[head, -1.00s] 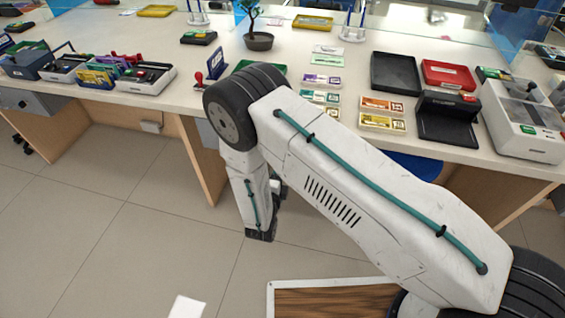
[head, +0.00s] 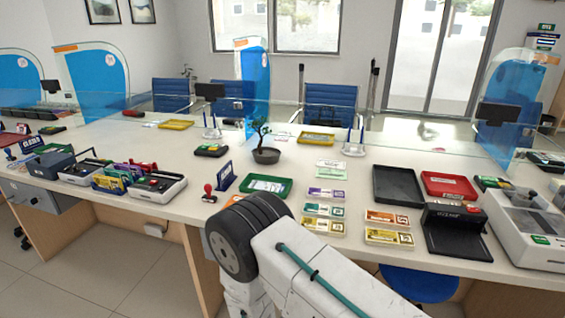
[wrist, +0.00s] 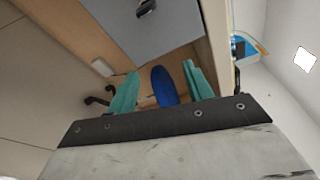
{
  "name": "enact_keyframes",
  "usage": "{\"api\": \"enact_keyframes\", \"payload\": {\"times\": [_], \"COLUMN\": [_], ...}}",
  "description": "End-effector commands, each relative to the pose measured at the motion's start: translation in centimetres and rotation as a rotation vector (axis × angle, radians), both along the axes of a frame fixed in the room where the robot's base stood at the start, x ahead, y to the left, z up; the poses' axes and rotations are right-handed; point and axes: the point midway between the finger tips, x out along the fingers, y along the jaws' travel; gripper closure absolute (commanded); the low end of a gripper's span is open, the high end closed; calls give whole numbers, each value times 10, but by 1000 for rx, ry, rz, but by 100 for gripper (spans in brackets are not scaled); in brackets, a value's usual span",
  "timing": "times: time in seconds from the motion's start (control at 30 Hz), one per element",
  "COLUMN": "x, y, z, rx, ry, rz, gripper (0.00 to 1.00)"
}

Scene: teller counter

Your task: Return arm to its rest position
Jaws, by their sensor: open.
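My arm shows at the bottom centre of the head view, with its dark joint and white link in front of the counter's near edge. My gripper is below the picture there. In the wrist view my gripper (wrist: 160,95) has its two teal fingers apart, with nothing between them but the background. Behind the fingers are the counter's underside, a grey drawer (wrist: 165,35) and a blue chair seat (wrist: 164,88).
The counter (head: 335,255) carries a black tray (head: 398,185), a red tray (head: 448,185), a green tray (head: 265,186), banknote bundles (head: 388,237), a potted plant (head: 265,154) and a red-handled stamp (head: 209,194). Floor is free at lower left (head: 90,265).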

Motion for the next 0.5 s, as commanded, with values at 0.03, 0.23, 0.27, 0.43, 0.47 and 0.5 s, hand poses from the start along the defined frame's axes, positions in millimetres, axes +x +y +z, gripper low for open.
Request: {"api": "enact_keyframes", "payload": {"times": [0.03,0.23,0.27,0.43,0.47,0.5], "x": [-5,-20,-23,-43,-48,-55], "y": [-11,-58,-64,-103,-111,-119], "z": [11,68,77,136,147,162], "rx": [64,320,357,579,619,675], "ry": [-30,-196,-226,-431,-475,-537], "rz": [-72,-384,-430,-723,-781,-855], "gripper": [49,49,49,49,49,49]}}
